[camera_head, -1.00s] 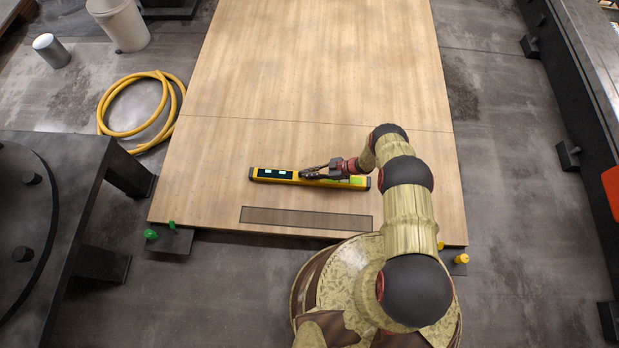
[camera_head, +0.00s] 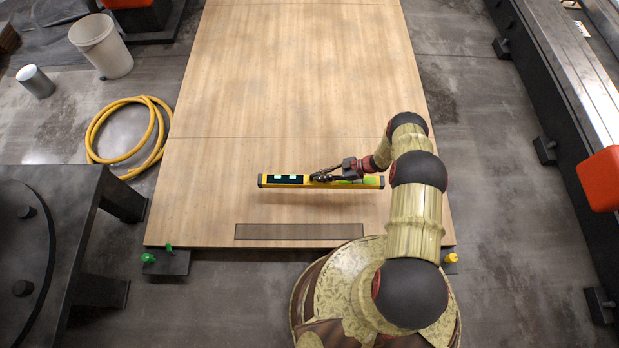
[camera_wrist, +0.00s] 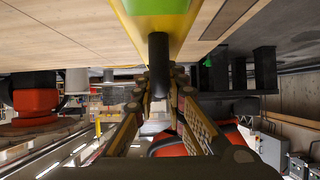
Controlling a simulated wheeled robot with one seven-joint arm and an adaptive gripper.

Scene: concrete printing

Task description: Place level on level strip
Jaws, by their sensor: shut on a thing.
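The yellow level (camera_head: 284,181) has a black panel with two light displays and a green part at its right. My gripper (camera_head: 318,178) is shut on the level near its middle. A shadow on the wood below shows the level held above the board. The level strip (camera_head: 299,231), a thin brown rectangle, lies on the board near its front edge, below the level in the picture and uncovered. In the wrist view, the level (camera_wrist: 178,40) crosses the top, and the fingers of my gripper (camera_wrist: 160,75) close around a dark cylindrical part under it.
The wooden board (camera_head: 300,80) is otherwise clear. A yellow hose (camera_head: 128,100), a white bucket (camera_head: 104,47) and a dark machine (camera_head: 70,220) stand left.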

